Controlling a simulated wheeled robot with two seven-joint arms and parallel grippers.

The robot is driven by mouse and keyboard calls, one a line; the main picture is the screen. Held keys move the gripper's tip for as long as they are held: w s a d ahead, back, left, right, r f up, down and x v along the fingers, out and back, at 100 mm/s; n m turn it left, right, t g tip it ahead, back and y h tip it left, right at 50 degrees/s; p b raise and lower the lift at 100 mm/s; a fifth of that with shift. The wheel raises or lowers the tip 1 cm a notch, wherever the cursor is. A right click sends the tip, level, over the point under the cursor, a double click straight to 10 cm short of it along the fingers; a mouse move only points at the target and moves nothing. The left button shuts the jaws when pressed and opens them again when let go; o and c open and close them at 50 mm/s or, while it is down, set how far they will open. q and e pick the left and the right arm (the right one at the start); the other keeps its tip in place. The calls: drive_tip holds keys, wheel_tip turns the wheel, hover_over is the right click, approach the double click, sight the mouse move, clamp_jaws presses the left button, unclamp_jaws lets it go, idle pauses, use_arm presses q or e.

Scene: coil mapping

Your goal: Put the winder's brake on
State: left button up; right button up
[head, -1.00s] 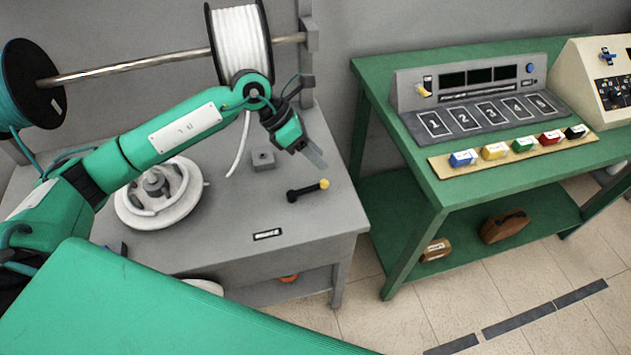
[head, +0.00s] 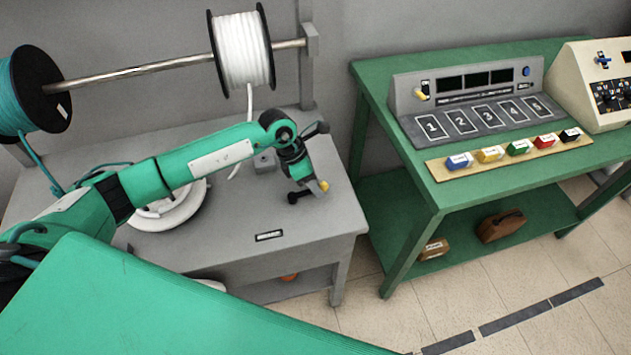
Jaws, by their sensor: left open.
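The brake lever is a short black bar with a yellow knob (head: 324,186) at its right end, lying on the grey bench top. Its black pivot end (head: 293,197) shows left of the gripper. My left gripper (head: 315,186) is open and points down right at the knob end, hiding the middle of the bar. I cannot tell whether the fingers touch it. The white winder disc (head: 165,214) lies at the left of the bench, partly hidden under my left arm. My right gripper is out of view.
A white spool (head: 242,50) and a teal spool (head: 35,90) hang on a metal rod above the grey bench (head: 325,222). A small grey block (head: 264,162) sits behind the lever. A green table (head: 440,190) with a numbered panel stands to the right.

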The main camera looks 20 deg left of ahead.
use_arm(q)
drive_tip(key=shift+d+f, duration=0.3)
drive_tip(key=shift+f, duration=0.3)
clamp_jaws()
